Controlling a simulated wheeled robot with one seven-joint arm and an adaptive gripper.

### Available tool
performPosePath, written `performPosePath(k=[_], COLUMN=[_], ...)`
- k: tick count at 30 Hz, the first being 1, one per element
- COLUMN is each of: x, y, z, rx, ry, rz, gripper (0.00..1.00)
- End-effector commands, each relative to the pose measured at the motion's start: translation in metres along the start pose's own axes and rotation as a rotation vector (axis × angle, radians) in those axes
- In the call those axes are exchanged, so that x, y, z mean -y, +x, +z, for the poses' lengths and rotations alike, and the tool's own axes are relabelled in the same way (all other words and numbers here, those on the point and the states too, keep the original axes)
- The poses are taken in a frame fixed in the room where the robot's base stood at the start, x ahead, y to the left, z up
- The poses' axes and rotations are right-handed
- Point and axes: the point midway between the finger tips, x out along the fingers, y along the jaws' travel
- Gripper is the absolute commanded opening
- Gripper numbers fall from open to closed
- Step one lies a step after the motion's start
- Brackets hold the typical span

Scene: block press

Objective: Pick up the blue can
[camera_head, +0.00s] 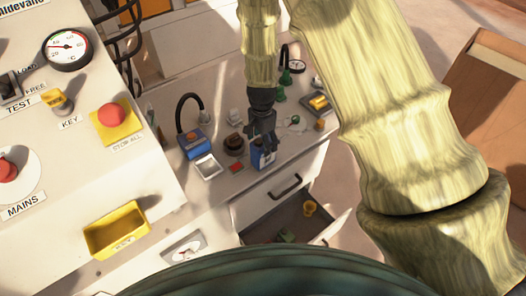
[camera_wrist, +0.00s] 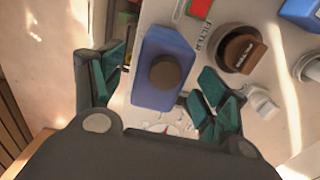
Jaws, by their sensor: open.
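The blue can (camera_wrist: 170,42) is a boxy blue container with a round brown cap, seen from above in the wrist view. In the head view the blue can (camera_head: 262,159) shows just below my gripper, near the front edge of the worktop. My gripper (camera_head: 262,138) points down over it. In the wrist view my gripper (camera_wrist: 163,82) has its green-padded fingers spread, one on each side of the can. The can's lower part is hidden, and I cannot tell whether a finger touches it.
A brown knob (camera_wrist: 240,50) beside the FILTER label is close to the right finger. A blue box (camera_head: 194,147) with a black hose stands to the left on the worktop. An open drawer (camera_head: 290,220) juts out below. A sloped control panel (camera_head: 60,130) rises at left.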

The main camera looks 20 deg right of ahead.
Motion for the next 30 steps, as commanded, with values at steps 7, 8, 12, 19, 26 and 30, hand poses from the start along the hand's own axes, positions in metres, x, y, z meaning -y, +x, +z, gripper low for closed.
performPosePath(k=[7,8,12,19,26,30], x=[0.0,0.0,0.0,0.001,0.001,0.0], y=[0.022,0.026,0.038,0.045,0.045,0.045], z=[-0.005,-0.005,-0.005,-0.005,-0.005,-0.005], rx=[0.002,0.002,0.001,0.001,0.001,0.001], ry=[0.001,0.0,0.0,0.0,0.0,0.0], rz=[0.003,0.003,0.002,0.001,0.001,0.001], gripper=[0.74,0.74,0.74,0.74,0.65,0.4])
